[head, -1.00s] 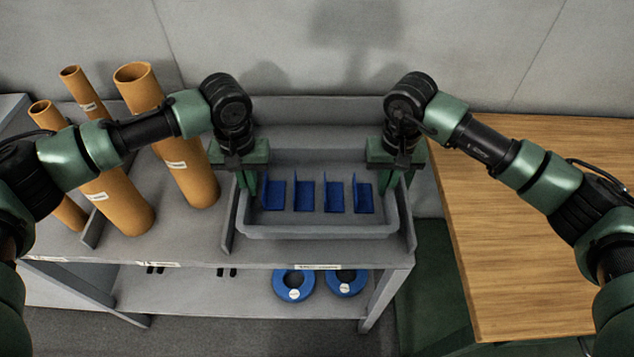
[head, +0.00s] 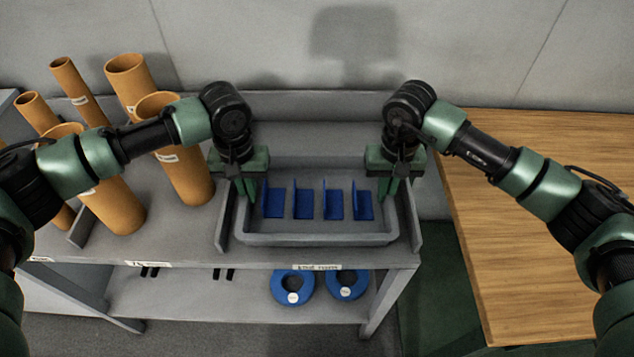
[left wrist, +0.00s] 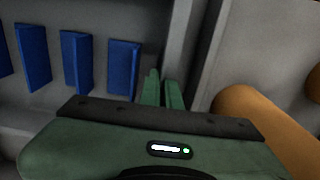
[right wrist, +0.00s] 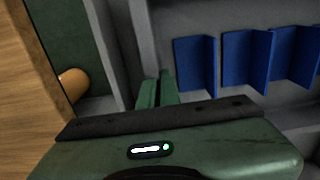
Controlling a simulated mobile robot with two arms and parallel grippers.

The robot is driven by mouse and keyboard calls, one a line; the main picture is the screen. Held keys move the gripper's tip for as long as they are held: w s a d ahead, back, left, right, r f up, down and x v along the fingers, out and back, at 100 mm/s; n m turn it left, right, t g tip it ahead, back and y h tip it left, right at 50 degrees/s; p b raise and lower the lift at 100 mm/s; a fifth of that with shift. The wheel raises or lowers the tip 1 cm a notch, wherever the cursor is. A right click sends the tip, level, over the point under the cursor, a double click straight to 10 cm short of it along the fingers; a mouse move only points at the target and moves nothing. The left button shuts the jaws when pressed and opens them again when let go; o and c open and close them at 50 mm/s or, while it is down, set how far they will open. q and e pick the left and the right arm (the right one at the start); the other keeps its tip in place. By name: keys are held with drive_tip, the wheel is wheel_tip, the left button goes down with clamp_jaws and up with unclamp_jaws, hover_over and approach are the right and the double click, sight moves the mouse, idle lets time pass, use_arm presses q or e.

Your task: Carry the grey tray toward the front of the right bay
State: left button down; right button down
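The grey tray (head: 315,239) is at the right bay of the upper shelf, between two grey dividers. It looks level; I cannot tell whether it touches the shelf. A row of several blue angled pieces (head: 303,204) stands in it. My left gripper (head: 246,192) is at the tray's left side wall and my right gripper (head: 388,190) at its right side wall. In the left wrist view my fingers (left wrist: 163,78) are close together at the wall. In the right wrist view the fingers (right wrist: 157,80) look the same. Both seem closed on the walls.
Orange-brown tubes (head: 182,165) stand in the bay to the left. A divider (head: 417,222) is close at the tray's right. A wooden table (head: 540,210) stands further right. Blue rings (head: 294,287) lie on the lower shelf. A grey wall is behind.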

use_arm(q)
drive_tip(key=c, duration=1.6)
unclamp_jaws()
drive_tip(key=shift+a+f, duration=0.1)
drive_tip(key=shift+f, duration=0.05)
drive_tip(key=shift+c, duration=0.2)
use_arm(e)
drive_tip(key=c, duration=1.6)
unclamp_jaws()
drive_tip(key=shift+d+f, duration=0.1)
drive_tip(key=shift+f, duration=0.05)
drive_tip(key=shift+c, duration=0.2)
use_arm(q)
wheel_tip(320, 180, up, 12)
use_arm(e)
wheel_tip(320, 180, up, 12)
use_arm(q)
drive_tip(key=shift+s, duration=0.1)
use_arm(e)
drive_tip(key=shift+s, duration=0.1)
